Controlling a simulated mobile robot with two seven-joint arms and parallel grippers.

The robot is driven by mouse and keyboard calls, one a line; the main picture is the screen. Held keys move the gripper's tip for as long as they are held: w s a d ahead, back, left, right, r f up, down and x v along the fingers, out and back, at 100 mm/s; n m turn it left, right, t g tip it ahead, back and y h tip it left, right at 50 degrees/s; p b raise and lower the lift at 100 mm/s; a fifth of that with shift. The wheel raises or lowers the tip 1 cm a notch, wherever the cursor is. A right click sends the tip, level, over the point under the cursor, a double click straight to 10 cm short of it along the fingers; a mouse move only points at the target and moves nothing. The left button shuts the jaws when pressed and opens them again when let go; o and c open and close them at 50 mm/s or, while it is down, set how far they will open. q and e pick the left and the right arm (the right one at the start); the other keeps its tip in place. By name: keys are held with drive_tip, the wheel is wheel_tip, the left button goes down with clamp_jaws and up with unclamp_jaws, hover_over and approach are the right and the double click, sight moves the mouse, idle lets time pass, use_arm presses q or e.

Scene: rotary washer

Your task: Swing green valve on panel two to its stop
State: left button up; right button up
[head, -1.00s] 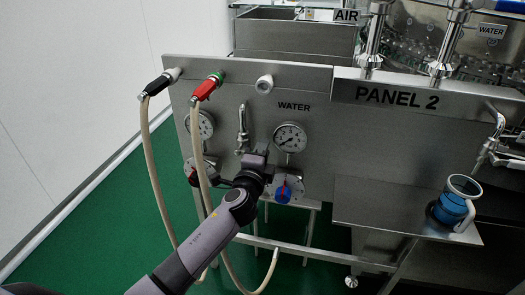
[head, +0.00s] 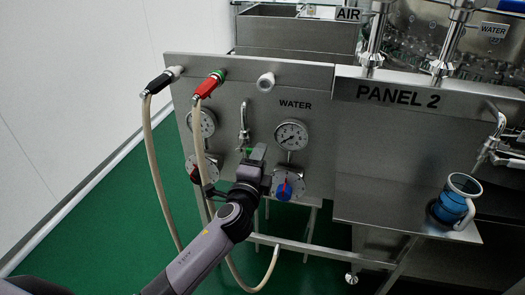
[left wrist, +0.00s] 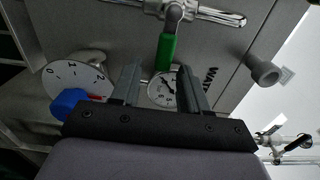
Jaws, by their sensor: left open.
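The green valve handle (head: 247,150) shows as a small green patch on the steel panel, just beyond my left gripper (head: 255,158), which hides part of it. In the left wrist view the green handle (left wrist: 167,52) hangs from a steel valve body (left wrist: 176,14). My left gripper (left wrist: 160,72) is open, with its two fingers apart on either side of the handle's lower end. I cannot tell whether either finger touches it. The "PANEL 2" sign (head: 398,96) is at the upper right. My right gripper is not in view.
A pressure gauge (head: 291,136) and a blue-and-red knob (head: 284,190) are close right of my gripper. A red-ended hose (head: 208,85) and a black-ended hose (head: 162,80) hang at left. A blue jug (head: 453,204) stands on the right shelf.

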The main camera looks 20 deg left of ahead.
use_arm(q)
drive_tip(key=shift+s+d, duration=0.1)
drive_tip(key=shift+s, duration=1.25)
drive_tip(key=s+f+n+g+h+p, duration=0.1)
drive_tip(key=s+f+n+g+p, duration=0.1)
drive_tip(key=s+n, duration=0.3)
drive_tip(key=s+a+f+n+g+h+p, duration=0.1)
drive_tip(key=s+f+n+g+p, duration=0.2)
drive_tip(key=s, duration=1)
drive_tip(key=s+f+n+g+h+p, duration=0.1)
drive_tip(key=s+f+n+g+p, duration=0.1)
drive_tip(key=s+f+n+p, duration=0.2)
drive_tip(key=s+f+n, duration=0.2)
drive_tip(key=s+n, duration=0.1)
drive_tip(key=s, duration=0.1)
drive_tip(key=shift+s+a+f+g+p, duration=0.2)
drive_tip(key=shift+s+f+g+p, duration=0.1)
drive_tip(key=shift+s, duration=0.1)
